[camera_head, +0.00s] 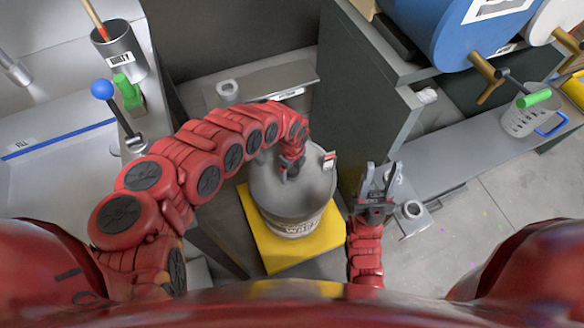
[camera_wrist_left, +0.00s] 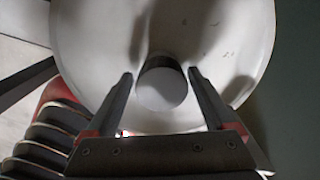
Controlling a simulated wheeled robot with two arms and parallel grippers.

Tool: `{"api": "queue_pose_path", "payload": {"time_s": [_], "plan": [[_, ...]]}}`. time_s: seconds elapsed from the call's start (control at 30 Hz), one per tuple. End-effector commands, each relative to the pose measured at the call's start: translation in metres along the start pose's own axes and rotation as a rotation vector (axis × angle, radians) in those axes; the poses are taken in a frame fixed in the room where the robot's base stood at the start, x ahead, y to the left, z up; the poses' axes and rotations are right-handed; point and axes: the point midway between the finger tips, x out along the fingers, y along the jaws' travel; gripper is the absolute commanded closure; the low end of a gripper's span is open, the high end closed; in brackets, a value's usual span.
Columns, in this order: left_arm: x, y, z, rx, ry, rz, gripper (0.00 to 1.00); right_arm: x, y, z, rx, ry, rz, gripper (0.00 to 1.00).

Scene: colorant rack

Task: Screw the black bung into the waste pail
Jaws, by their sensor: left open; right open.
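The waste pail (camera_head: 295,225) is a grey round drum standing on a yellow platform (camera_head: 333,228) in the middle of the head view. My left gripper (camera_head: 290,172) is over the pail's top, pointing down. In the left wrist view its open fingers (camera_wrist_left: 160,85) stand on either side of a short round plug with dark sides and a grey-lit face, seemingly the black bung (camera_wrist_left: 162,90). Small gaps show between the plug and the fingers. How deep it sits in the pail top (camera_wrist_left: 225,40) cannot be told. My right gripper (camera_head: 382,175) is open and empty, right of the pail.
A dark grey cabinet (camera_head: 365,100) stands close behind and right of the pail. A counter with a blue-knobbed lever (camera_head: 103,90) is at left. A blue drum (camera_head: 440,30) and a metal jug (camera_head: 522,120) are at upper right. Open floor (camera_head: 500,205) lies right.

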Motion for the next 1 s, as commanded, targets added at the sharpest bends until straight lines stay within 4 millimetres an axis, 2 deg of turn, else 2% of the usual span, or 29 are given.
{"api": "queue_pose_path", "payload": {"time_s": [0.1,0.23,0.8,1.0], "plan": [[-0.0034,-0.0008,-0.0002,-0.199,0.000,-0.001,0.12,0.0089,0.0004,-0.0015,0.000,0.000,0.000,0.55],[-0.0024,-0.0012,0.0011,-0.314,-0.001,-0.002,0.12,0.0106,0.0005,-0.0018,0.000,0.000,0.000,0.55],[-0.0018,-0.0034,-0.0006,-0.323,-0.001,-0.002,0.12,0.0079,0.0004,-0.0013,0.000,0.000,0.000,0.55],[-0.0018,-0.0034,-0.0005,-0.323,-0.001,-0.003,0.48,0.0080,0.0004,-0.0014,0.000,0.000,0.000,0.55]]}}
